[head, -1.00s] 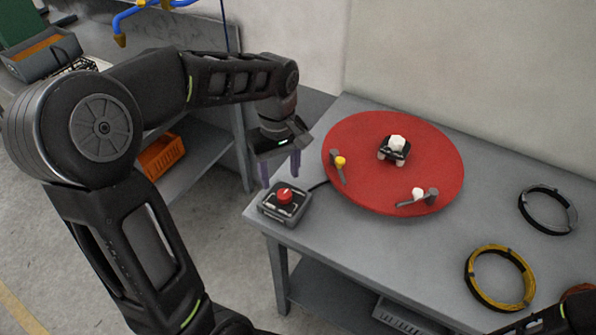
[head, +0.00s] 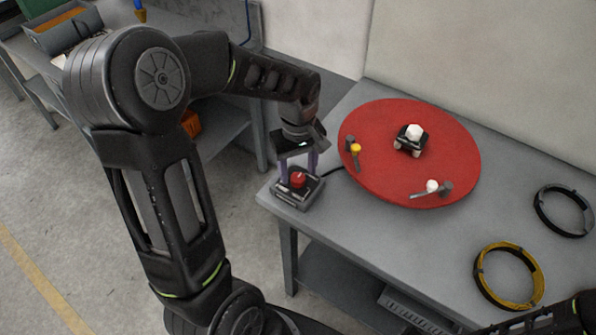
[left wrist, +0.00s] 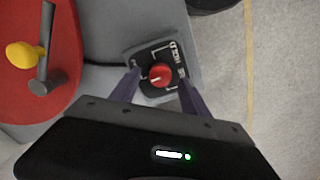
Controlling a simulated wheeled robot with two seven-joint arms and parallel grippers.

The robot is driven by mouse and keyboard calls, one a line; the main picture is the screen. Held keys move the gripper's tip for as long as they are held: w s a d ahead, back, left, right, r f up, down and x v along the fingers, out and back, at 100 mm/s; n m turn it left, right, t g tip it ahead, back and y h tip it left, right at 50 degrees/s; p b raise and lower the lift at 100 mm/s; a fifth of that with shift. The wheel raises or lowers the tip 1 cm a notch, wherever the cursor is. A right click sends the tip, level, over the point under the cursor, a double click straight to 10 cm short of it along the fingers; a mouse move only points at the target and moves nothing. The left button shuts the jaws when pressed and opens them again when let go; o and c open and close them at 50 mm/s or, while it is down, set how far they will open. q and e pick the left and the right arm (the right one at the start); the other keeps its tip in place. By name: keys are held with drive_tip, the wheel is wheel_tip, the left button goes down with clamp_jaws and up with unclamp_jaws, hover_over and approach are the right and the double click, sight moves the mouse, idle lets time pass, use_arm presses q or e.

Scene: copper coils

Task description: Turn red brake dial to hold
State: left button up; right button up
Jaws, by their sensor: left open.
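The red brake dial (head: 298,180) sits on a small grey box (head: 290,196) at the table's near left corner. In the left wrist view the red dial (left wrist: 161,76) has a white pointer line, on a black plate with white lettering, part of which reads HOLD. My left gripper (head: 298,170) is just above the box, pointing down. Its purple fingers (left wrist: 158,82) are open, one on each side of the dial, with gaps visible between them and it. Whether the tips are level with the dial is unclear. My right gripper is not clearly shown; only a dark arm part is at the lower right.
A red round turntable (head: 390,185) stands beside the box, bearing a white-topped black clamp (head: 411,137), a yellow-knobbed post (head: 355,149) and a white-knobbed lever (head: 432,187). A black coil ring (head: 541,223) and a yellow one (head: 540,285) lie on the table's right. A cable leaves the box.

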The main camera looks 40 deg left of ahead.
use_arm(q)
drive_tip(key=shift+f, duration=0.95)
drive_tip(key=shift+c, duration=0.4)
clamp_jaws()
